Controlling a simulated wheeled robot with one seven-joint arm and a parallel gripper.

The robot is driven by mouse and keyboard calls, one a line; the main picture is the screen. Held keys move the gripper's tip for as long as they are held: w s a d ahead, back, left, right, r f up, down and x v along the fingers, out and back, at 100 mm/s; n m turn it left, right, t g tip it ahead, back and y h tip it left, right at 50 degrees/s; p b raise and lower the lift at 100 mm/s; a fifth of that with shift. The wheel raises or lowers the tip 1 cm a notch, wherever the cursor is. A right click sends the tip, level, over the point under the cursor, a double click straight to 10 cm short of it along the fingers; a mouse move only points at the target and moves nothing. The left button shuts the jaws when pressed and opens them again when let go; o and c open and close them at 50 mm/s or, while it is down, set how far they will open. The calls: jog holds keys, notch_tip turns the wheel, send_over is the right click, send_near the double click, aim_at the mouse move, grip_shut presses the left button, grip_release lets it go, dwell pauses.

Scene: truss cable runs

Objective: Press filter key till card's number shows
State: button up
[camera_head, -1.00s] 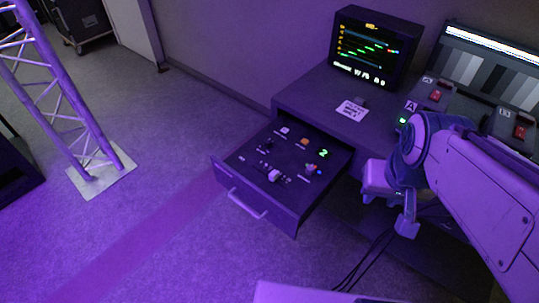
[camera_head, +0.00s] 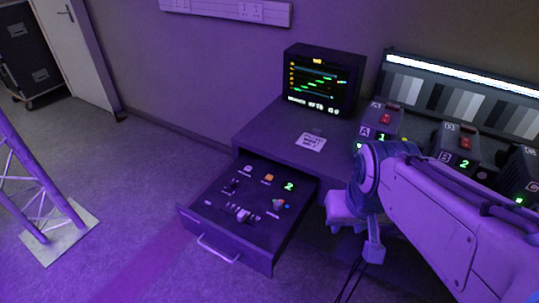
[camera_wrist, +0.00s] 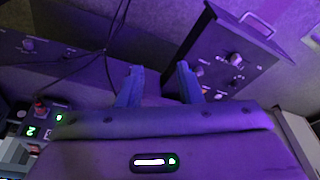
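An open drawer (camera_head: 207,210) holds a control panel with a lit orange key (camera_head: 268,177), a pale key (camera_head: 248,168), several knobs and a green digit 2 (camera_head: 289,186). Its labels are too small to read, so I cannot tell which key is the filter key. A white card (camera_head: 310,142) lies on the desk above the drawer; its writing is unreadable. My gripper (camera_head: 358,228) is right of the drawer, apart from it. In the wrist view my gripper (camera_wrist: 157,88) has its two fingers spread with nothing between them; the drawer panel (camera_wrist: 205,50) is at the upper right.
A monitor (camera_head: 323,82) with coloured traces stands on the desk (camera_head: 265,130). Units A (camera_head: 383,122) and B (camera_head: 455,146) have red switches and show green 1 and 2. Another unit (camera_head: 520,178) is at the right edge. A truss (camera_head: 40,205) stands left. Floor left of the drawer is clear.

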grip_shut()
dwell(1.7)
